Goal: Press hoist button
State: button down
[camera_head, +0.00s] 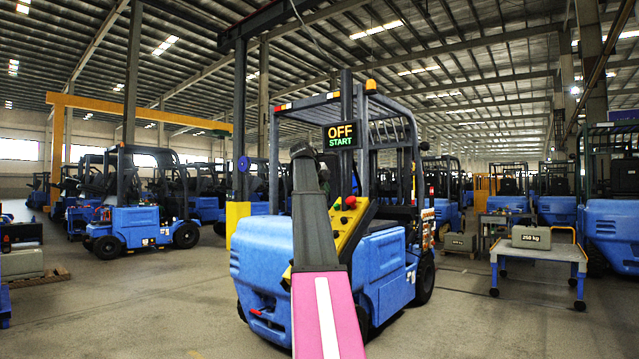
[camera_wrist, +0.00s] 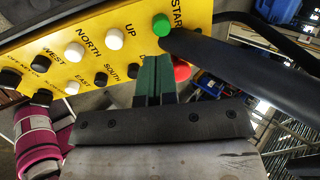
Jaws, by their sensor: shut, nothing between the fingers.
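The yellow button panel (camera_wrist: 100,43) fills the upper left of the wrist view. It carries a green START button (camera_wrist: 161,25), a white button by the UP label (camera_wrist: 115,39), a white button by NORTH (camera_wrist: 74,51), a red button (camera_wrist: 181,70), and several black and white ones. My gripper (camera_wrist: 153,60) is shut and empty. Its dark green fingertips overlap the panel's lower edge in this view, beside the red button and below START. They hide part of a label beginning with D; contact cannot be told. The head view shows the panel (camera_head: 345,232) on a blue forklift, with a display (camera_head: 340,134) reading OFF and START.
The blue forklift (camera_head: 262,262) stands directly ahead, partly behind my pink and grey arm. A thick black bar (camera_wrist: 250,65) crosses the wrist view beside START. Open floor lies left.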

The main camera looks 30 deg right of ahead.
aim_at(335, 206)
jog(key=x, duration=0.6)
jog(key=shift+d+f, duration=0.15)
jog(key=shift+f, duration=0.05)
jog(key=shift+w+f, duration=0.1)
jog(key=shift+x, duration=0.85)
jog(key=shift+f, duration=0.1)
